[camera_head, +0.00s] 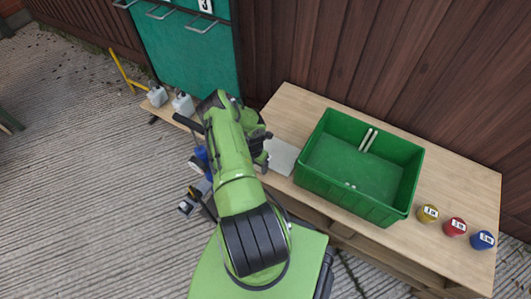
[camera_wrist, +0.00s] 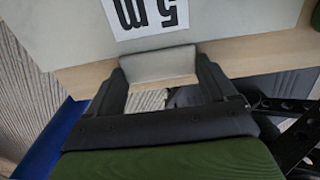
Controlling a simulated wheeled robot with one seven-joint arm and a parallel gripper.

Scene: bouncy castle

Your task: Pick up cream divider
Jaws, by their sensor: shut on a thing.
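My gripper (camera_wrist: 160,66) has its two dark fingers on either side of a small pale cream piece, the cream divider (camera_wrist: 157,70), and is shut on it. The divider's flat face shows between the fingers, in front of a wooden edge. Just beyond it in the wrist view lies a pale panel (camera_wrist: 75,30) with a white "5 m" label (camera_wrist: 145,15). In the head view my green arm reaches to the table's left end, beside a pale grey slab (camera_head: 283,157). The arm hides the fingers and the divider there.
A green crate (camera_head: 345,204) stands on the wooden table (camera_head: 468,182) to the right, with two pale strips (camera_head: 367,140) inside. Yellow (camera_head: 427,214), red (camera_head: 455,227) and blue (camera_head: 482,240) lidded items stand right of it. A plank wall (camera_head: 400,70) closes the back.

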